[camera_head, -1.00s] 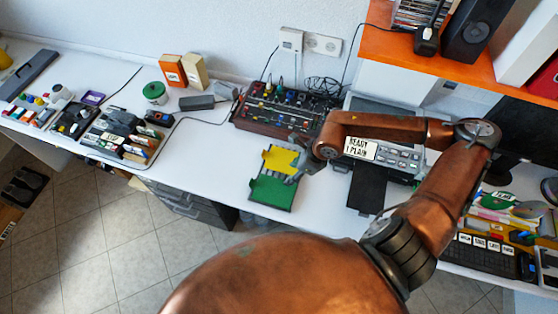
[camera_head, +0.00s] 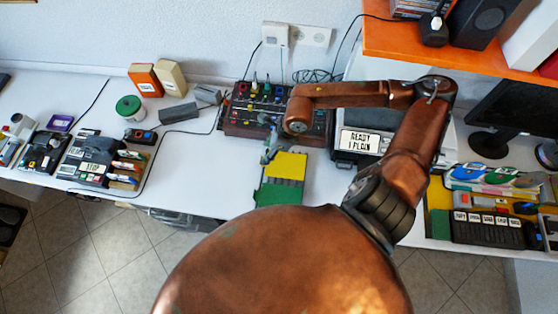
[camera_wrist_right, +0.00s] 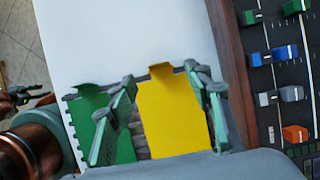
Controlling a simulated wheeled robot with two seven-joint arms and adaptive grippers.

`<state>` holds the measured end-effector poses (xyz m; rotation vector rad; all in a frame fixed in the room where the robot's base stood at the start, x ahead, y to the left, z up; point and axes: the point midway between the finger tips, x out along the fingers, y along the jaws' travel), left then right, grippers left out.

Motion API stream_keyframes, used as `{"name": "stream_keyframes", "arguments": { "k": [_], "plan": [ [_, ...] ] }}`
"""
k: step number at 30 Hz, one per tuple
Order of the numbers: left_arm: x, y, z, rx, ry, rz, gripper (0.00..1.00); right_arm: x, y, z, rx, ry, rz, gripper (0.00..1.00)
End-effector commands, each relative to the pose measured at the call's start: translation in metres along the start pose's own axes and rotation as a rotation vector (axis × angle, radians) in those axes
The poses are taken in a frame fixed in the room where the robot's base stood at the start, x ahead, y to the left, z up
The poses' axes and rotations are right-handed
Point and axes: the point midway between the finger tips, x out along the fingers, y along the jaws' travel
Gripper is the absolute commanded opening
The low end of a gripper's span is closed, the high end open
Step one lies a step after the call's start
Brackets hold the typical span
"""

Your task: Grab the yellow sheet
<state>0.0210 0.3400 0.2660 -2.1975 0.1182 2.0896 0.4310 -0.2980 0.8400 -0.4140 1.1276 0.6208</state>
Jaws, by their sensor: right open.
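The yellow sheet (camera_head: 288,164) lies on the white desk, beside the green sheet (camera_head: 279,192), in the head view. My right gripper (camera_head: 269,154) is at the far left edge of the yellow sheet, beneath my copper-coloured arm. In the right wrist view, the yellow sheet (camera_wrist_right: 172,115) shows between the two fingers of my open right gripper (camera_wrist_right: 163,108). The green sheet (camera_wrist_right: 88,108) shows beside and behind the left finger. I cannot tell whether the fingers touch the yellow sheet.
A control panel with knobs (camera_head: 245,124) stands just behind the sheets, and it shows along the right of the wrist view (camera_wrist_right: 275,75). A machine labelled "READY 1 PLAIN" (camera_head: 361,142) is to the right. The desk (camera_head: 215,172) left of the sheets is clear.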

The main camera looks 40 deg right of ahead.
Motion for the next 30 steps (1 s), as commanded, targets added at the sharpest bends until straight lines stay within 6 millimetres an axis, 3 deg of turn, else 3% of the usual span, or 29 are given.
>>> {"name": "stream_keyframes", "arguments": {
  "k": [6,14,22,30],
  "plan": [
    [0.002,0.002,0.023,-0.005,-0.029,0.002,0.40,0.025,0.002,-0.002,0.004,0.000,0.000,0.46],
    [0.006,0.001,0.011,-0.002,-0.015,0.001,0.40,0.059,0.002,-0.001,0.002,0.000,0.000,0.46],
    [0.006,0.000,-0.003,0.000,0.004,0.000,0.40,0.062,0.002,-0.001,-0.001,0.000,0.000,0.46],
    [0.006,0.001,0.006,-0.001,-0.008,0.001,0.40,0.061,0.002,-0.001,-0.001,0.000,0.000,0.28]
  ]
}}
